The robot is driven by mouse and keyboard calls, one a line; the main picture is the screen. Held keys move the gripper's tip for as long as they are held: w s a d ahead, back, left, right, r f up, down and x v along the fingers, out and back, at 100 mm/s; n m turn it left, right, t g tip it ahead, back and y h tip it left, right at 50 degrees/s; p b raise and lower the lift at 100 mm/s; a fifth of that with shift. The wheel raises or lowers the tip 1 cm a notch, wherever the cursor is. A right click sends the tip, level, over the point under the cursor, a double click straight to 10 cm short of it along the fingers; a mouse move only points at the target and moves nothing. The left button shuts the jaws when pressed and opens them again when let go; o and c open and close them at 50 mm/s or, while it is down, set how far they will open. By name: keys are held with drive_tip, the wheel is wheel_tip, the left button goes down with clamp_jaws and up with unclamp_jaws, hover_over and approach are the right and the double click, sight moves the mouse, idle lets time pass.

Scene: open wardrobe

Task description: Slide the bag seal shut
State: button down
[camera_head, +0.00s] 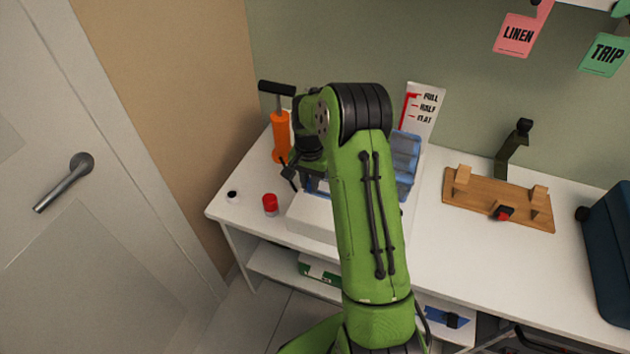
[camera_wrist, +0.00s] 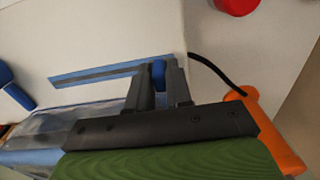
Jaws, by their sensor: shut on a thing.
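In the wrist view my gripper (camera_wrist: 160,82) has its two grey fingers closed around a small blue slider (camera_wrist: 158,70). The slider sits at the right part of a blue seal strip (camera_wrist: 95,74), which runs to the left across a pale surface. Clear, bluish bag material (camera_wrist: 85,120) shows at the lower left, partly behind my gripper. In the head view the blue bag (camera_head: 406,160) lies on the white table, with my arm covering much of it. My gripper (camera_head: 291,174) is at the bag's left side there, and the slider is hidden.
An orange pump (camera_head: 281,138) stands behind my gripper on the left. A red cap (camera_head: 270,205) sits in front of it. A FULL/HALF/FLAT card (camera_head: 422,108) stands behind the bag. A wooden board (camera_head: 480,196) and a dark blue case (camera_head: 612,250) are to the right.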

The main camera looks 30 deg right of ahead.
drive_tip(key=c, duration=1.1)
unclamp_jaws()
drive_tip(key=shift+w+a, duration=0.2)
drive_tip(key=shift+w, duration=0.1)
drive_tip(key=shift+s, duration=0.1)
drive_tip(key=shift+r, duration=0.25)
wheel_tip(320, 180, up, 15)
drive_tip(key=p, duration=0.4)
drive_tip(key=shift+r, duration=0.2)
